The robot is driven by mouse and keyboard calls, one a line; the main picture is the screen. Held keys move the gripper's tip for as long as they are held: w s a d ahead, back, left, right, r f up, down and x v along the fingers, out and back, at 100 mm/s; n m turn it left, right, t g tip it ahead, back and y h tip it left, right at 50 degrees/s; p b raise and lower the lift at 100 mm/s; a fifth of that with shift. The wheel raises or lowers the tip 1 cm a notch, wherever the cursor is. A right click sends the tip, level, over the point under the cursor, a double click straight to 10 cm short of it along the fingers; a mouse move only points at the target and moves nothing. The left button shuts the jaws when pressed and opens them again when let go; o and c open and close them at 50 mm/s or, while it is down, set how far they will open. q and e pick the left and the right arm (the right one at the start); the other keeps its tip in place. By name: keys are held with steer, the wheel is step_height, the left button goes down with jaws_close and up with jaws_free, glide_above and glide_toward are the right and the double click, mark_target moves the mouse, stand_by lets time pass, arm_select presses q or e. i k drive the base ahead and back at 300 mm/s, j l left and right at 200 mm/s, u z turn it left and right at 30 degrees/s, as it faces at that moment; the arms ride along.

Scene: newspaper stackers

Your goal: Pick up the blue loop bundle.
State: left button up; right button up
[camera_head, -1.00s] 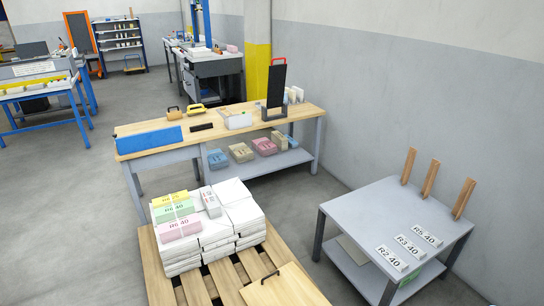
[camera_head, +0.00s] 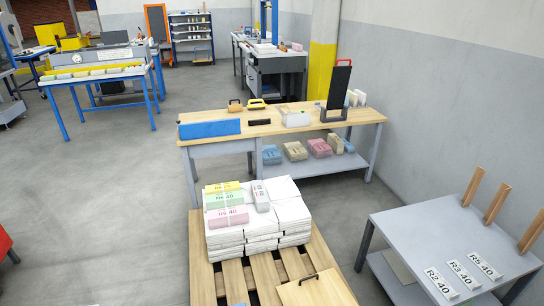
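The blue bundle (camera_head: 272,155) sits at the left end of a row of coloured bundles on the lower shelf of the wooden-topped workbench. It is small and far off, so I cannot make out a loop on it. A tan bundle (camera_head: 295,150), a pink bundle (camera_head: 319,148) and another tan bundle (camera_head: 336,143) stand to its right on the same shelf. Neither of my grippers shows in the head view.
A wooden pallet (camera_head: 203,275) with stacked white newspaper bundles (camera_head: 290,213) stands in front of the workbench (camera_head: 215,134). A grey table (camera_head: 410,225) with labels and wooden posts is at the right. Grey floor (camera_head: 110,200) is open at the left.

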mark_target(270, 155)
steer(key=u, duration=3.55)
steer(key=i+j+z, duration=0.2)
steer(key=i, duration=0.25)
steer(key=i+z, duration=0.15)
steer(key=i, duration=0.25)
steer(key=i+j+z, duration=0.2)
steer(key=i, duration=0.25)
steer(key=i+l+z, duration=0.2)
steer(key=i+z, duration=0.15)
steer(key=z, duration=0.15)
steer(key=i+l+z, duration=0.1)
steer(key=i+z, duration=0.65)
steer(key=z, duration=0.2)
steer(key=i+j+z, duration=0.2)
steer(key=i+z, duration=0.25)
steer(key=i+l+z, duration=0.2)
steer(key=i+z, duration=0.2)
steer(key=i, duration=0.4)
steer(key=i+j+z, duration=0.1)
steer(key=i+z, duration=0.25)
steer(key=i, duration=0.45)
steer(key=i+l+u, duration=0.15)
steer(key=i, duration=1.55)
